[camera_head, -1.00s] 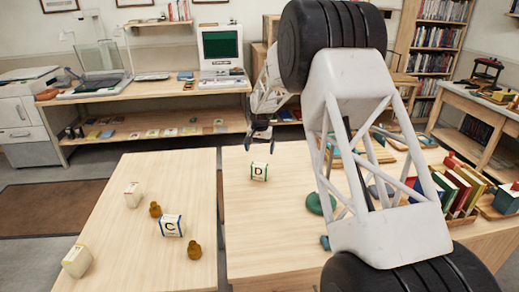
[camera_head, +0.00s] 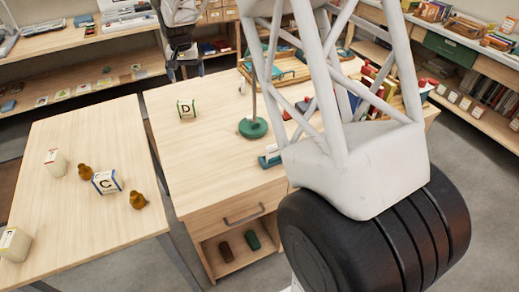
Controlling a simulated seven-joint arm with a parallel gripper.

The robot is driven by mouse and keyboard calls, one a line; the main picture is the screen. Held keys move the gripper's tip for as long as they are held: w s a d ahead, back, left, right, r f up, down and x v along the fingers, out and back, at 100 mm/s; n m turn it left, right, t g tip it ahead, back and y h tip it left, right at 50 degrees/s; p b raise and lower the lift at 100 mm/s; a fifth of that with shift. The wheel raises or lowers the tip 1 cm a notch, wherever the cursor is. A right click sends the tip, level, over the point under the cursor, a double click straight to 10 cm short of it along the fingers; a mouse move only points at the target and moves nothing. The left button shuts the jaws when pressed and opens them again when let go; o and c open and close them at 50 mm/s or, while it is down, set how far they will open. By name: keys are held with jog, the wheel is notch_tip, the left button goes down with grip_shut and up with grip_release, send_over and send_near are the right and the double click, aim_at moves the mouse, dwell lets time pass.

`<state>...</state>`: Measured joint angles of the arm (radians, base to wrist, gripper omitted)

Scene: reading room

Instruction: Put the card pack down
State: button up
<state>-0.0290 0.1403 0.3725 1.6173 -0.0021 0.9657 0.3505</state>
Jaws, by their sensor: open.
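A small white card pack marked D (camera_head: 187,109), with green edges, stands upright on the right-hand table (camera_head: 205,150), near its left edge. My gripper (camera_head: 182,72) shows as a dark shape at the top of the picture, above and behind the pack in the view. It is open, and the pack stands apart from it with nothing visible between the fingers. The fingertips are small and hard to make out.
The left table (camera_head: 60,230) holds a pack marked C (camera_head: 107,182), two brown pieces (camera_head: 85,172) and two pale boxes (camera_head: 56,163). A green round base with a post (camera_head: 253,128) stands right of pack D. Table around D is clear.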

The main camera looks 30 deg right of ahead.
jog(key=s+d+r+n+t, duration=0.1)
jog(key=s+r, duration=0.5)
jog(key=s, duration=0.7)
jog(key=s+d+r+n, duration=0.1)
jog(key=s+r, duration=0.4)
jog(key=s, duration=0.9)
jog(key=s+f+n+t, duration=0.1)
jog(key=s+f, duration=0.2)
jog(key=s, duration=2.2)
jog(key=shift+s+d+f, duration=0.15)
jog(key=shift+d, duration=0.2)
